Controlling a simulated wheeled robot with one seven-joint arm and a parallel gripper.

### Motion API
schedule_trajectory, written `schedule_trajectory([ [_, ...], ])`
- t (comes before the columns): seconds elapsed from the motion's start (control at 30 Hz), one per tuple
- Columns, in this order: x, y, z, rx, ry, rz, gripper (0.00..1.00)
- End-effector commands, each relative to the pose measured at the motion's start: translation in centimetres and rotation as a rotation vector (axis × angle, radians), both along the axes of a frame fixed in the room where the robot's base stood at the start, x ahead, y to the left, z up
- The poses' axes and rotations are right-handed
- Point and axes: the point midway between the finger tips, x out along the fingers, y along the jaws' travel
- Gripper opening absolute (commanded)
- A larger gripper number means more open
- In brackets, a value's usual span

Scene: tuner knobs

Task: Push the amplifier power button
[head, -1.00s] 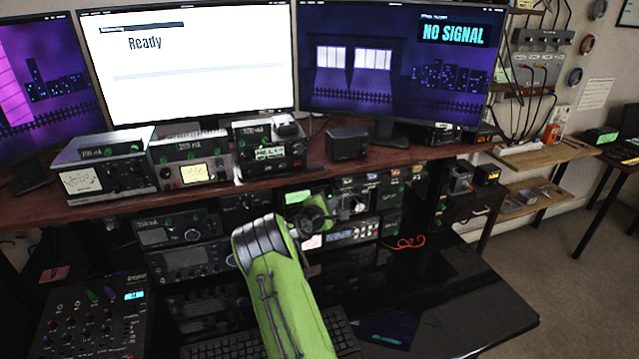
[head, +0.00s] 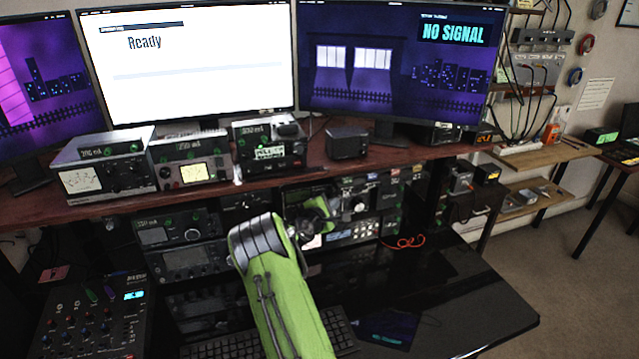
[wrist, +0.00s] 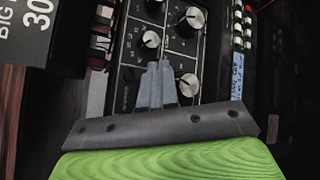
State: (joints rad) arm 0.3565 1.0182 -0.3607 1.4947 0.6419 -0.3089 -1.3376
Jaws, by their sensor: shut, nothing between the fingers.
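My gripper (wrist: 160,82) is shut and empty, its two grey fingertips together in front of a black panel unit (wrist: 184,42) with several silver-topped knobs. The fingertips overlap the panel's lower part in the wrist view, beside a small knob (wrist: 150,39) and another knob (wrist: 189,85). I cannot tell whether they touch the panel. In the head view my gripper (head: 318,216) is by the shelf rack, partly hidden behind my green arm. I cannot make out which unit is the amplifier, and no power button is clearly identifiable.
Several devices (head: 104,174) stand on the wooden shelf (head: 215,190) under the monitors. A mixer (head: 95,320) is at lower left and a keyboard (head: 215,347) lies on the glossy black desk (head: 470,290). A red cable (head: 405,243) lies right of the rack.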

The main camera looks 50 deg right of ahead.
Motion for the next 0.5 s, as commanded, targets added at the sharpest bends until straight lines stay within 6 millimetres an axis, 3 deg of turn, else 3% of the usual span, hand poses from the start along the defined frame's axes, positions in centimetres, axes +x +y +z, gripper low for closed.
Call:
schedule_trajectory([
  [0.5,-4.8,2.9,0.0,-0.001,0.001,0.001,0.0],
])
